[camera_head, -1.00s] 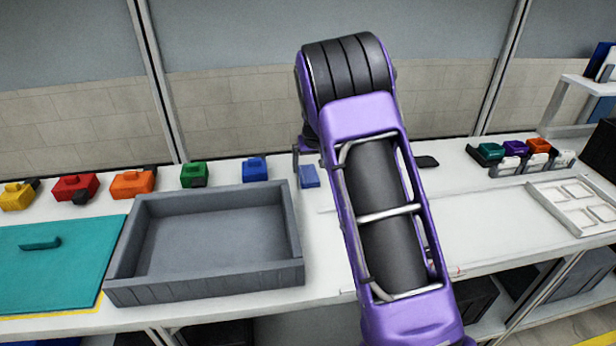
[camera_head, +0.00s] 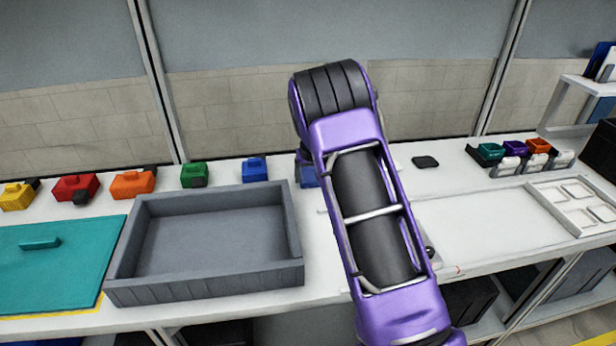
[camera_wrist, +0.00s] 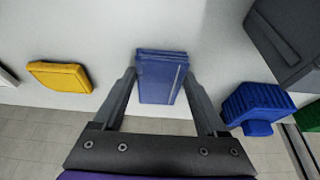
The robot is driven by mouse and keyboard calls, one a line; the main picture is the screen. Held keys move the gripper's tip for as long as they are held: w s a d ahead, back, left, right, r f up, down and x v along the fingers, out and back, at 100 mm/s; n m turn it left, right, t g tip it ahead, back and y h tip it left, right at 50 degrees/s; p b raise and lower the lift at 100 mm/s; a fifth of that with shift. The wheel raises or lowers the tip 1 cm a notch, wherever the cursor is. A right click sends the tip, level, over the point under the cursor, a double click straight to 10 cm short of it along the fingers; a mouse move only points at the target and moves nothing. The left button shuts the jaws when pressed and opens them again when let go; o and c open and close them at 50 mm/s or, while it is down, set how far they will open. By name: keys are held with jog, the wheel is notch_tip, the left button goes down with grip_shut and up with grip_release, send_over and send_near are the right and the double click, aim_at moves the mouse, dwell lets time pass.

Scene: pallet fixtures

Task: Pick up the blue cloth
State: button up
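The blue cloth (camera_wrist: 160,80) is a flat folded rectangle lying on the white table, in the middle of the wrist view. In the head view only a small part of the cloth (camera_head: 308,178) shows beside my arm. My gripper (camera_wrist: 160,74) is open, with one finger on each side of the cloth. The fingertips are close to its side edges; I cannot tell if they touch. In the head view my gripper is low over the table's back part, mostly hidden by my purple arm.
A blue block (camera_wrist: 253,106) sits close beside my right finger in the wrist view, and a yellow item (camera_wrist: 60,77) lies to the left. The grey tray (camera_head: 203,285) stands left of my arm.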

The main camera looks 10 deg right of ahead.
aim_at(309, 178)
jog(key=c, duration=0.6)
jog(key=shift+o, duration=0.2)
notch_tip(309, 178, up, 10)
